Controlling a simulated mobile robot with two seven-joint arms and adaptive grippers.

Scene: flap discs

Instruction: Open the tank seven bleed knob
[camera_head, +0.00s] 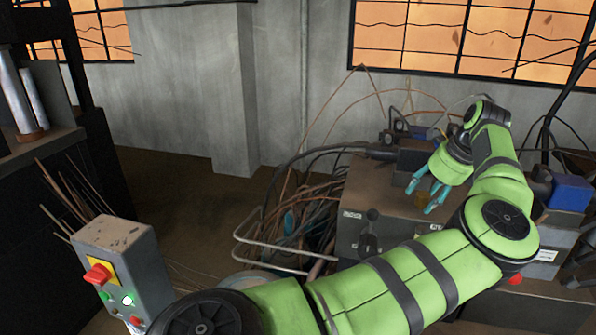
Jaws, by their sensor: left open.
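A grey-brown metal box (392,232) stands at the centre right, with small labels on its front. A dark knob (370,243) with a stem above it sits on the front, beside the left label. I cannot read the labels or tell which part is the tank seven bleed knob. My left gripper (421,200), with teal fingers, is open above the box, right of and higher than the dark knob. A small amber-brown thing shows between or behind its fingers; contact cannot be told. My green left arm hides the lower front of the box. My right gripper is not in view.
Tangled hoses and cables (305,205) lie left of the box, with a bent pale metal tube frame (265,262). A grey control box (125,262) with a red switch stands at lower left. A blue block (570,192) is at right. Open floor shows at centre left.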

